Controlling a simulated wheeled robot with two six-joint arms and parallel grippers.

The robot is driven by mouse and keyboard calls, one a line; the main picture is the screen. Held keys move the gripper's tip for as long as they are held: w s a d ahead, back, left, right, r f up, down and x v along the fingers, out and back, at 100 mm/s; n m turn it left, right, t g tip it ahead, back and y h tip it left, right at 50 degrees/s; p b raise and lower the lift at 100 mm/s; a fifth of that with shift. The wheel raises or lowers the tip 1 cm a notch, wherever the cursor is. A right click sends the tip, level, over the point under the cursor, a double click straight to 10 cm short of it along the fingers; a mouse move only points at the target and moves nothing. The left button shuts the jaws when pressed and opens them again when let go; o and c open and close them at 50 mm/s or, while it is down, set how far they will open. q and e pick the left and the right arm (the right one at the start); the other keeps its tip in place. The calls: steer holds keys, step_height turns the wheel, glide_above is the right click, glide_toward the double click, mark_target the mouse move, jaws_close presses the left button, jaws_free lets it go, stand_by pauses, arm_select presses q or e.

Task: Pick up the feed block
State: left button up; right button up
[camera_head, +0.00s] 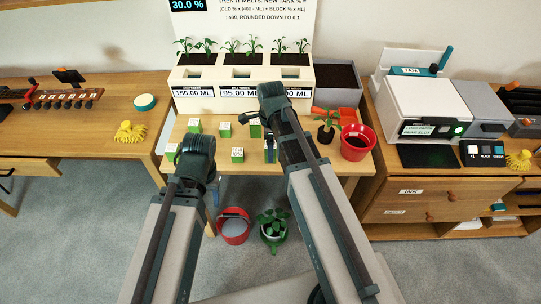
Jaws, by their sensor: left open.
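Several small green-and-white feed blocks stand on the wooden table below the planter. One is at the back left (195,126), one in the middle (225,130), one nearer the front (237,155), and one at the left edge (172,150). Another block (256,131) is partly hidden beside my right arm. I cannot tell which block the task means. My left gripper (181,156) is open, over the table's left front, close to the left-edge block.
A white planter (243,104) with seedlings stands at the back. A red pot (357,142) and a potted plant (326,131) are at the table's right. A red bucket (233,226) and a green watering can (273,229) stand on the floor. Side benches flank the table.

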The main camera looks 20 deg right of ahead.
step_height(320, 180, down, 3)
steer(key=shift+w+b, duration=0.1)
steer(key=shift+b, duration=0.9)
arm_select(q)
step_height(320, 180, down, 3)
steer(key=shift+r, duration=0.1)
arm_select(e)
steer(key=shift+r, duration=0.1)
steer(key=shift+c, duration=0.3)
jaws_close()
